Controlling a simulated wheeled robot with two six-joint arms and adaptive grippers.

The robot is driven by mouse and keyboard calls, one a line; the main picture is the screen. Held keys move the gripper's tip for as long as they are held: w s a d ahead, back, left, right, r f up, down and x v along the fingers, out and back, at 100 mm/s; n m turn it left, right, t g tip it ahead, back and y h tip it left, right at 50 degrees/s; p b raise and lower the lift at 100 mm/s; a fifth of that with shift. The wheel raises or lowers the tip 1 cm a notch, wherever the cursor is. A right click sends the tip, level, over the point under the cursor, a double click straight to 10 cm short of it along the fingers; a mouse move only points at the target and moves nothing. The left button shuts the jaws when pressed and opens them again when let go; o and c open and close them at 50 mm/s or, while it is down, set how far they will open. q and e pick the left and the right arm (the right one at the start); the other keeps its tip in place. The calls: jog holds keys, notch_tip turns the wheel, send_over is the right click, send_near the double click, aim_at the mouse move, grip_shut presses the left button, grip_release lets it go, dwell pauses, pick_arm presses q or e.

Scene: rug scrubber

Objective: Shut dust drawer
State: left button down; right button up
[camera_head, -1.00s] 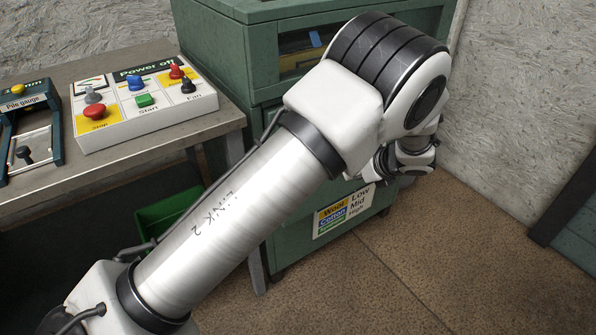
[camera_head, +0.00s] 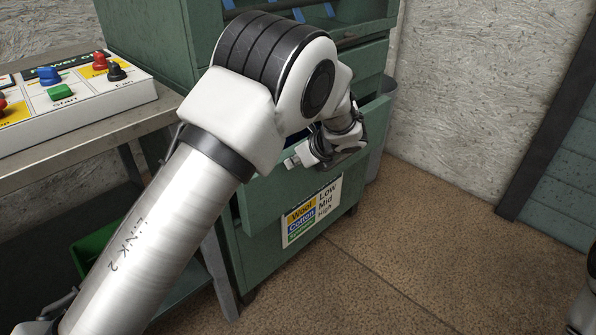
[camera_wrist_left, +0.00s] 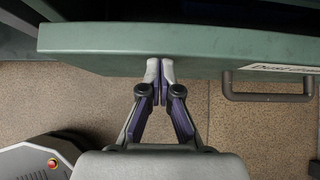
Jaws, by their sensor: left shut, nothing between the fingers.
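The dust drawer (camera_head: 272,192) is a green drawer in the green cabinet. In the left wrist view its front (camera_wrist_left: 100,42) stands out over the floor, with a dark opening behind its top edge, so it is open. A dark bar handle (camera_wrist_left: 268,97) and part of a white label (camera_wrist_left: 285,68) are at the right of the front. My left gripper (camera_wrist_left: 160,68) is shut and empty, its fingertips at the drawer front, left of the handle; whether they touch cannot be told. In the head view this gripper (camera_head: 335,150) is in front of the cabinet, partly hidden by its own wrist. My right gripper is not in view.
A table (camera_head: 95,148) with a control box (camera_head: 75,105) stands left of the cabinet (camera_head: 150,45). A settings sign (camera_head: 312,210) is low on the cabinet. A green bin (camera_head: 92,250) is under the table. The floor (camera_head: 430,250) right of the cabinet is clear.

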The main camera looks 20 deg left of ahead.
pick_arm(q)
jog(key=shift+r, duration=0.1)
jog(key=a+p, duration=0.1)
jog(key=w+a+p, duration=0.1)
jog(key=a, duration=0.1)
jog(key=a+p, duration=0.1)
jog(key=shift+w+a+r+p, duration=0.2)
jog(key=shift+w+a+p, duration=0.05)
jog(key=shift+w+p, duration=0.1)
jog(key=shift+a, duration=0.25)
jog(key=shift+f, duration=0.15)
